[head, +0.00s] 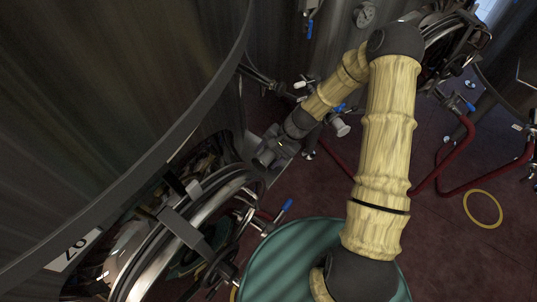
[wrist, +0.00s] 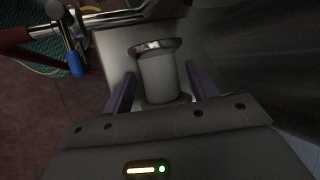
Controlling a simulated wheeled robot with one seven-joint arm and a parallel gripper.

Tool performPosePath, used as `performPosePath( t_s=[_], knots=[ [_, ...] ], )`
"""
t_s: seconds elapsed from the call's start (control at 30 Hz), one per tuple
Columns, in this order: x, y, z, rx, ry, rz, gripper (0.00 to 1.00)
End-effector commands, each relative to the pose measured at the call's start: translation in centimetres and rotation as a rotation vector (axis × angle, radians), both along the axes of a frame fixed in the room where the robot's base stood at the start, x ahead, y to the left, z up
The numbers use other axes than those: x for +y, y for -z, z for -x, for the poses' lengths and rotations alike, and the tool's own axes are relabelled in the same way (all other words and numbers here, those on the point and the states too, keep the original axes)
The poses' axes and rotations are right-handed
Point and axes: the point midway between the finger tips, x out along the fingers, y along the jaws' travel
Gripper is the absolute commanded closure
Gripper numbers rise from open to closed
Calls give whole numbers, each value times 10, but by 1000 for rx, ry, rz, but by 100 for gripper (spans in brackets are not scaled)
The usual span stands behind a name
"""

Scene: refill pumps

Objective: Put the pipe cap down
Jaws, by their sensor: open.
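My gripper (wrist: 161,90) is open in the wrist view, with one dark finger on each side of a pale grey cylinder with a shiny rim, which looks like the pipe cap (wrist: 160,75). The cylinder sits between the fingers over a flat grey surface (wrist: 118,55). A gap shows beside the left finger; contact at the right finger is hard to tell. In the head view my gripper (head: 268,157) is low beside a grey box-like surface (head: 254,150), near the large tank. The cap is too small and dark to make out there.
A blue-handled valve on a metal pipe (wrist: 75,62) is close on the left in the wrist view. A large steel tank (head: 110,90) fills the left of the head view. Red hoses (head: 462,150) and a yellow ring (head: 483,208) lie on the dark red floor. A green round surface (head: 290,262) is below my arm.

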Motion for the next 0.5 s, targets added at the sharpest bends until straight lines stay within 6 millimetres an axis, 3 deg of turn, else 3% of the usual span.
performPosePath(
  t_s=[0.27,0.5],
  knots=[
    [-6,-11,-2,-3,1,1,42],
    [-24,-41,-5,-5,1,2,42]
  ],
)
